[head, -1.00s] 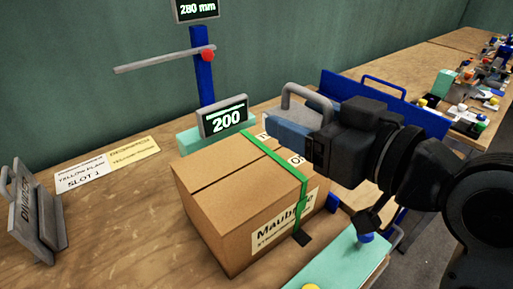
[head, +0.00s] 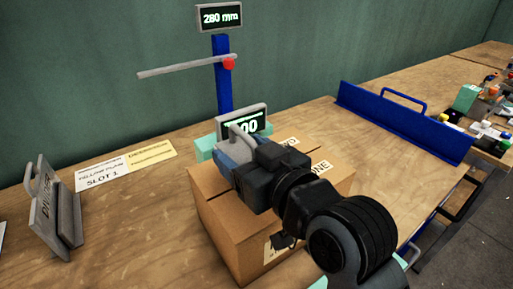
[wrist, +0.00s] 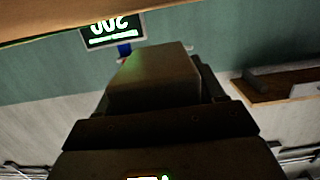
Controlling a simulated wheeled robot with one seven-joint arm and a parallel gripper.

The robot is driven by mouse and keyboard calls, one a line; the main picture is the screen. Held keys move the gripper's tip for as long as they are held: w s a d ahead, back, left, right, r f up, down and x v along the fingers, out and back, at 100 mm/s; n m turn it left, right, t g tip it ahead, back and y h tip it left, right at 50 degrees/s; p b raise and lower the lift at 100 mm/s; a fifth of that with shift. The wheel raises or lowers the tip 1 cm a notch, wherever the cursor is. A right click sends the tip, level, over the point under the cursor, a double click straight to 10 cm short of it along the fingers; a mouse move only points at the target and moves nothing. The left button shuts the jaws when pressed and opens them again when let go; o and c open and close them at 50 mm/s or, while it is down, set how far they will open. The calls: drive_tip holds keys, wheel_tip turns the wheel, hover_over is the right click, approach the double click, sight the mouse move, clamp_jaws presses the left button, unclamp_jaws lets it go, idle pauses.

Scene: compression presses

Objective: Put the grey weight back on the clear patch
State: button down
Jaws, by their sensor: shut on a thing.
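In the wrist view a dull block (wrist: 155,75) fills the space between the dark fingers. I cannot pick out which bare area is the clear patch. My arm hides much of the box top.
A grey stand (head: 45,215) and label cards (head: 125,165) are at left. A blue post (head: 222,85) with a grey bar stands behind the box. A blue panel (head: 400,120) stands at the right. Bare wood lies between box and panel, and at front left.

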drive_tip(key=shift+f, duration=1.55)
drive_tip(key=shift+f, duration=0.15)
drive_tip(key=c, duration=0.6)
unclamp_jaws()
drive_tip(key=shift+f, duration=0.3)
drive_tip(key=o, duration=0.5)
drive_tip(key=shift+r, duration=0.1)
